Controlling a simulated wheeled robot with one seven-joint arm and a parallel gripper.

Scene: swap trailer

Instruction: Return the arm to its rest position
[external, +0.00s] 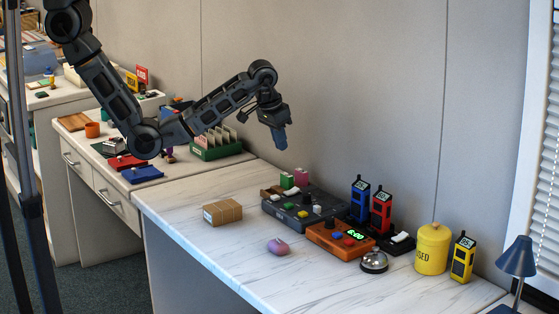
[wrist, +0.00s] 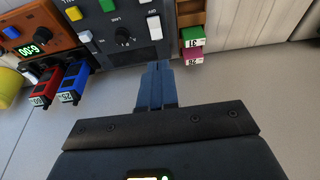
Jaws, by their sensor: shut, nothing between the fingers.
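My gripper (external: 280,137) hangs in the air in the external view, fingers pointing down, above the back of the marble-topped desk (external: 190,228) near the wall. Its blue fingers are together and empty. In the wrist view the closed fingers (wrist: 157,85) point toward the dark control panel (wrist: 118,32), apart from it. My dark arm reaches in from the upper left of the external view, bent at the elbow.
Below stand the dark panel (external: 292,208), an orange clock box (external: 340,240), red (external: 381,210) and blue (external: 360,198) handsets, a yellow canister (external: 433,249), a bell (external: 374,262) and a cardboard box (external: 222,212). The grey wall (external: 350,90) is close behind.

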